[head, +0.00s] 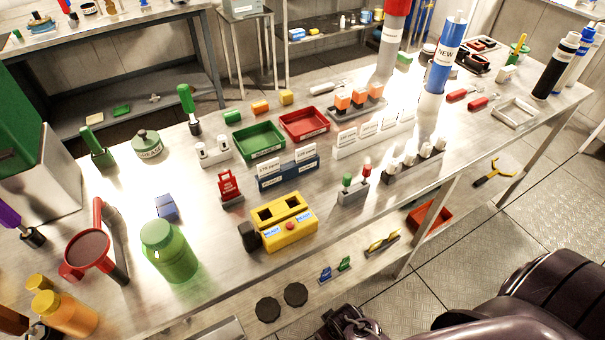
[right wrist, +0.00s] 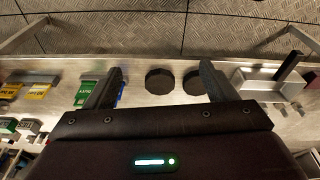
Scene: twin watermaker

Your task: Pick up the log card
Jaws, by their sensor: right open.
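White cards lettered CTR (head: 268,165) stand upright in a blue holder (head: 290,176) on the bench in the head view. A longer white rack (head: 372,136) with several white labelled cards stands behind and to the right. I cannot read which of these is the log card. My right gripper (right wrist: 162,69) is open and empty, its fingers apart in the right wrist view. The head view shows its dark end at the bottom edge, in front of the bench and well away from the cards. My left gripper is not in view.
Two black discs (head: 295,294) and blue and green tags (head: 335,269) lie low along the bench front. A yellow two-slot box (head: 285,222), a green jar (head: 168,250) and a red tag stand (head: 229,188) stand near the blue holder. Open floor lies right.

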